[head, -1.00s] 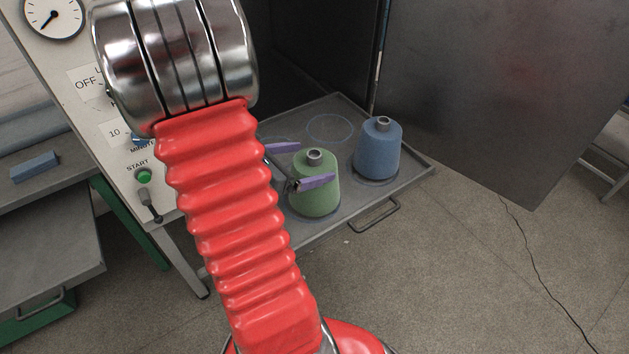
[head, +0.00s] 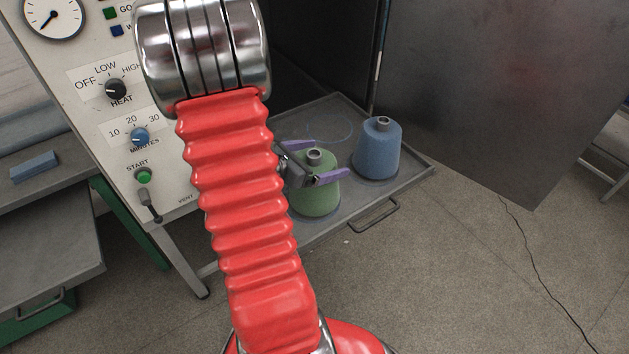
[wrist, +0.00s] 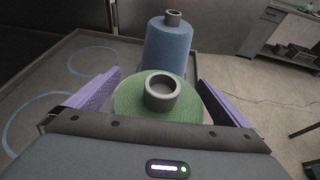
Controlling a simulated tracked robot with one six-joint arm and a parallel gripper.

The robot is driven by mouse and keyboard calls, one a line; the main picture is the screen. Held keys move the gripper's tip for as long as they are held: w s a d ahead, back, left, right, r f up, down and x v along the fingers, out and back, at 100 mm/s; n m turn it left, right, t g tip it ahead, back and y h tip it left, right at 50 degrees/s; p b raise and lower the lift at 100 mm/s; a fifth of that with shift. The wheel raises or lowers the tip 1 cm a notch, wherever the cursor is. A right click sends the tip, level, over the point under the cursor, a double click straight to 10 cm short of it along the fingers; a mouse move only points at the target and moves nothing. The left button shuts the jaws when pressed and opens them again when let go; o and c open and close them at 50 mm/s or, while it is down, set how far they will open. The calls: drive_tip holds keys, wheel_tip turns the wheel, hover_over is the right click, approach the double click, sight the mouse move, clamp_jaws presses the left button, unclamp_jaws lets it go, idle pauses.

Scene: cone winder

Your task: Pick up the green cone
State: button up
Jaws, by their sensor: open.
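The green cone (head: 316,198) stands upright on the grey tray, with a grey tube end at its top. My gripper (head: 325,160) is open, with its two purple fingers on either side of the cone's upper part. In the wrist view the green cone (wrist: 160,97) sits between the purple fingers of my gripper (wrist: 158,92), with a gap at the right finger; whether the left one touches is unclear. The cone's lower part is hidden there by the gripper body. My red arm hides part of the tray in the head view.
A blue cone (head: 378,150) stands upright just right of and behind the green one. The tray (head: 409,171) has empty blue ring marks at its back left. A control panel (head: 103,124) is at left, and a dark metal door (head: 500,80) stands behind at right.

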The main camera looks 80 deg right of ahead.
drive_tip(key=shift+s+d+f, duration=0.25)
drive_tip(key=shift+s+d, duration=0.05)
drive_tip(key=shift+d, duration=0.05)
drive_tip(key=shift+c, duration=0.6)
drive_tip(key=c, duration=1.7)
drive_tip(key=shift+r, duration=0.2)
drive_tip(key=shift+c, duration=0.2)
drive_tip(key=shift+r, duration=4.9)
